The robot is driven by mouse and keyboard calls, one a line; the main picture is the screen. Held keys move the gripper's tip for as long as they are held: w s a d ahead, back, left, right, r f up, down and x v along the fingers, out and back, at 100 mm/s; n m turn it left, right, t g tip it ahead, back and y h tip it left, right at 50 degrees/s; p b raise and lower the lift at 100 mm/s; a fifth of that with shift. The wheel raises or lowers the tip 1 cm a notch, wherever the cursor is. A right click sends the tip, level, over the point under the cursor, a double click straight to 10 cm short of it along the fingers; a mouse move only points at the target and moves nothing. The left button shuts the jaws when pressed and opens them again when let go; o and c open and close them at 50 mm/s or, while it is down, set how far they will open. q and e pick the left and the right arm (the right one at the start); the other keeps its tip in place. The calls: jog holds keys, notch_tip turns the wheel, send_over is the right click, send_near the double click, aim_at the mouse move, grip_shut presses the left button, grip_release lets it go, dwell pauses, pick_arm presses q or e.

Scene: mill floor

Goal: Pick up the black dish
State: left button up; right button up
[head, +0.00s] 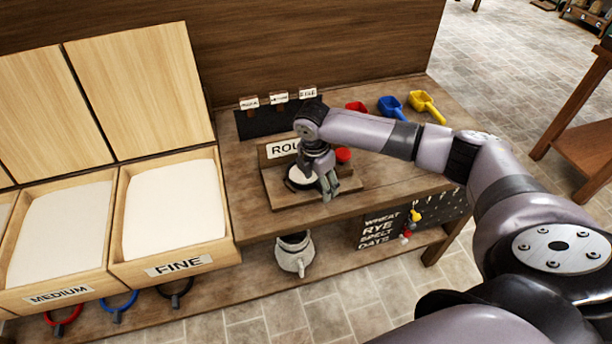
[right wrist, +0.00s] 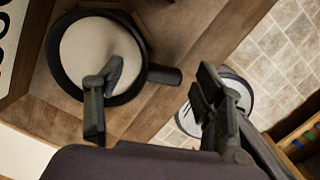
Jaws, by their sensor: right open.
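The black dish (head: 297,178) sits on a small wooden stand marked "ROU…", partly hidden by my right gripper in the head view. It is round with a black rim, a pale inside and a short black handle. In the right wrist view the dish (right wrist: 66,82) is at the upper left, its handle pointing right. My right gripper (head: 331,187) is open and empty above the dish's handle side. In the right wrist view the handle shows between the two fingers of the gripper (right wrist: 163,74), one finger overlapping the dish. I cannot tell whether they touch. My left gripper is not in view.
Red, blue and yellow scoops (head: 391,106) lie at the table's back right. A red object (head: 343,155) is beside the stand. Flour bins (head: 175,210) stand at left. A pale jug (head: 295,256) is on the lower shelf.

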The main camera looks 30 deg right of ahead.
jog(key=shift+c, duration=0.5)
grip_shut()
dwell(0.3)
notch_tip(320, 180, up, 20)
jog(key=b, duration=0.1)
dwell(0.5)
